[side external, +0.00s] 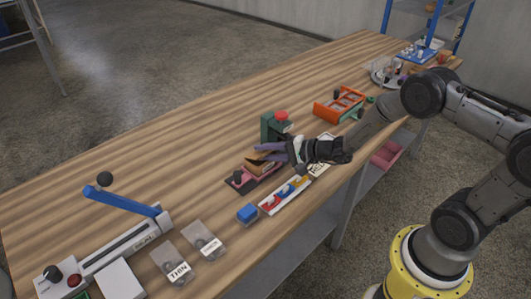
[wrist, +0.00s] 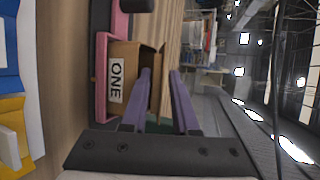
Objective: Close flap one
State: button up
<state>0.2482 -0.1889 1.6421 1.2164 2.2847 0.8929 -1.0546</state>
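A small brown cardboard box (wrist: 117,117) with a white label reading ONE (wrist: 115,80) shows in the wrist view, turned sideways. In the side view the box (side external: 262,167) sits on a pink stand (side external: 240,182), partly hidden by my gripper. A brown panel (wrist: 157,80), apparently a raised flap, shows between my fingers in the wrist view. My gripper (wrist: 161,72) has two purple fingers with a gap between them. One finger overlaps the box's open side in the picture; I cannot tell whether it touches. In the side view my gripper (side external: 268,151) reaches over the box from the right.
A white tray with red, blue and yellow pieces (side external: 285,194) lies in front of the box. A green block with a red button (side external: 275,125) stands behind it. A blue block (side external: 247,213) and a blue-levered device (side external: 120,202) are to the left. The table's far left is clear.

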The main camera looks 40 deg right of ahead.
jog(key=shift+g, duration=0.3)
jog(key=shift+w+r+m+g+h, duration=0.15)
jog(key=shift+w+r+m+g, duration=0.15)
jog(key=shift+g, duration=0.5)
jog(key=shift+w+r+m+g+h, duration=0.2)
jog(key=shift+r+g, duration=0.15)
jog(key=shift+g, duration=0.45)
jog(key=shift+w+r+m+g+h, duration=0.15)
jog(key=shift+w+r+m+g, duration=0.1)
jog(key=shift+g, duration=0.5)
jog(key=shift+w+r+m+g+h, duration=0.15)
jog(key=shift+w+r+g, duration=0.1)
jog(key=shift+g, duration=0.5)
jog(key=v, duration=1.4)
jog(key=s+a+r+n, duration=0.2)
jog(key=s+a+r, duration=0.1)
jog(key=r, duration=0.4)
jog(key=s+a+r+n, duration=0.2)
jog(key=s+a+r, duration=0.1)
jog(key=r, duration=0.5)
jog(key=shift+a+t+h, duration=0.35)
jog(key=shift+a+t, duration=0.05)
jog(key=shift+a, duration=0.35)
jog(key=shift+w, duration=0.1)
